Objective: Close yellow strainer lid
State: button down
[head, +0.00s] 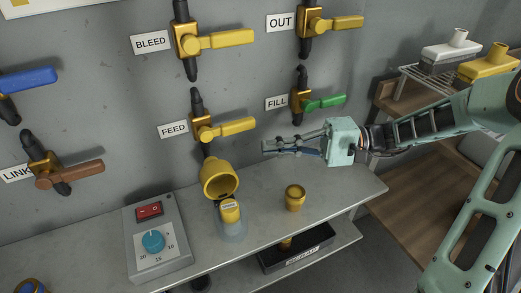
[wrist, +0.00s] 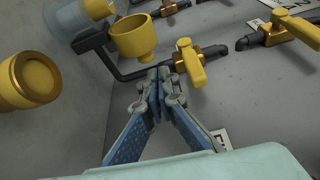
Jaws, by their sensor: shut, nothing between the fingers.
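The yellow strainer lid (head: 220,177) is a cup-shaped cap. It stands raised behind the clear strainer body (head: 232,232), its hollow side toward the head camera, so it is open. A yellow piece with a pale label sits in the body's top. The wrist view shows the lid (wrist: 135,38) just beyond my fingertips and the clear body (wrist: 78,20) at the upper left. My gripper (head: 266,147) is shut and empty, above and right of the lid in the head view, apart from it. Its closed fingers (wrist: 157,76) show in the wrist view.
A separate yellow cup (head: 294,198) stands on the bench (head: 340,195), right of the strainer. The yellow FEED valve handle (head: 235,131) and green FILL handle (head: 325,102) project from the wall nearby. A control box (head: 157,248) stands left. A dark tray (head: 300,252) is below.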

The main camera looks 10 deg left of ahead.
aim_at(216, 174)
jog(key=b+x, duration=0.1)
jog(key=x, duration=0.7)
jog(key=shift+a+b, duration=0.2)
jog(key=shift+b, duration=0.2)
jog(key=shift+s+d, duration=0.15)
